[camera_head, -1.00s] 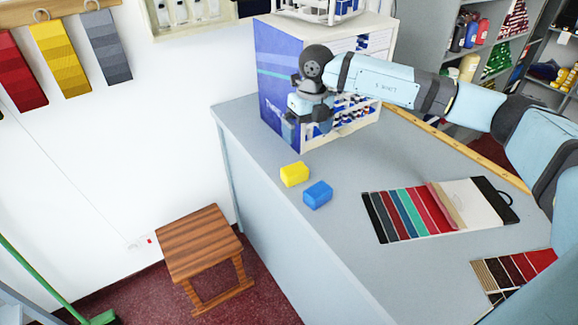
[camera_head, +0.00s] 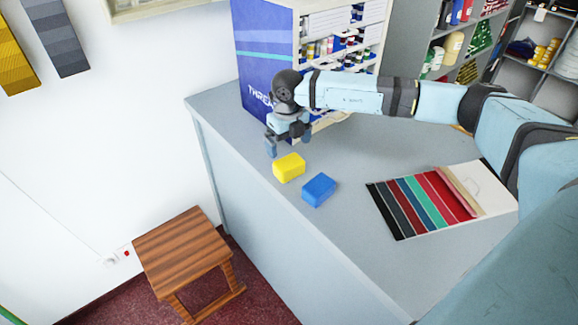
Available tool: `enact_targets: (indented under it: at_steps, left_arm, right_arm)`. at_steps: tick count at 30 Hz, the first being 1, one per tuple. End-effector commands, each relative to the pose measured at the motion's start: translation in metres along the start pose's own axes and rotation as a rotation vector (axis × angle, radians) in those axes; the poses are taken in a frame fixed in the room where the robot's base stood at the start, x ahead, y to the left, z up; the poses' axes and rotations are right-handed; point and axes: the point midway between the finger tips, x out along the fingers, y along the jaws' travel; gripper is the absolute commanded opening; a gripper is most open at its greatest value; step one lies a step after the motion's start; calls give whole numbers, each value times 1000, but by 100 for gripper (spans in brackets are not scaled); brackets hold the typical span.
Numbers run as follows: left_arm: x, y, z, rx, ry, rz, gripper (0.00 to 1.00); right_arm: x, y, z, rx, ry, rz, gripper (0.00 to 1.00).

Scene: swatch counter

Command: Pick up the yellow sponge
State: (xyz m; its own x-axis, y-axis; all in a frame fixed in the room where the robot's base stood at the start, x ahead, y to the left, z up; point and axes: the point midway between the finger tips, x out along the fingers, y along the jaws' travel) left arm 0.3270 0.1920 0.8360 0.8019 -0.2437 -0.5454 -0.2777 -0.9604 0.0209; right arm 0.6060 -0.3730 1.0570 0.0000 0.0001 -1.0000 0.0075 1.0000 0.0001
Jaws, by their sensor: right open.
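The yellow sponge (camera_head: 289,168) lies on the grey counter (camera_head: 350,245) near its left edge. A blue sponge (camera_head: 319,190) lies just to the right of it and nearer to me. My right gripper (camera_head: 285,146) points down just behind the yellow sponge, with its fingers apart and nothing between them. It is close to the sponge; I cannot tell whether a finger touches it. My left gripper is not in view.
A blue thread display box (camera_head: 265,60) stands on the counter behind my right gripper. A fabric swatch board (camera_head: 440,200) lies to the right. A wooden stool (camera_head: 182,250) stands on the floor to the left. The front of the counter is clear.

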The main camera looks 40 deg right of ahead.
Motion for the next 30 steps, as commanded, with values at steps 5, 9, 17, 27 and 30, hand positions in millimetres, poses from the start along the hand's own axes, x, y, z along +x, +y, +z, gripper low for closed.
enact_targets:
  at_steps: [5,9,17,27,30]
  left_arm:
    - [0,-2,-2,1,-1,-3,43]
    - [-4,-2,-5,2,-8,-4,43]
    - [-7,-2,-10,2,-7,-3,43]
    - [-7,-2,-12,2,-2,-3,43]
    - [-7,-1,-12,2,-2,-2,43]
  right_arm:
    - [11,0,-1,-1,1,-1,100]
    - [28,2,-8,0,4,-1,100]
    - [59,4,-10,1,0,0,100]
    - [61,4,-10,0,-1,0,77]
    - [61,4,-10,0,-1,0,62]
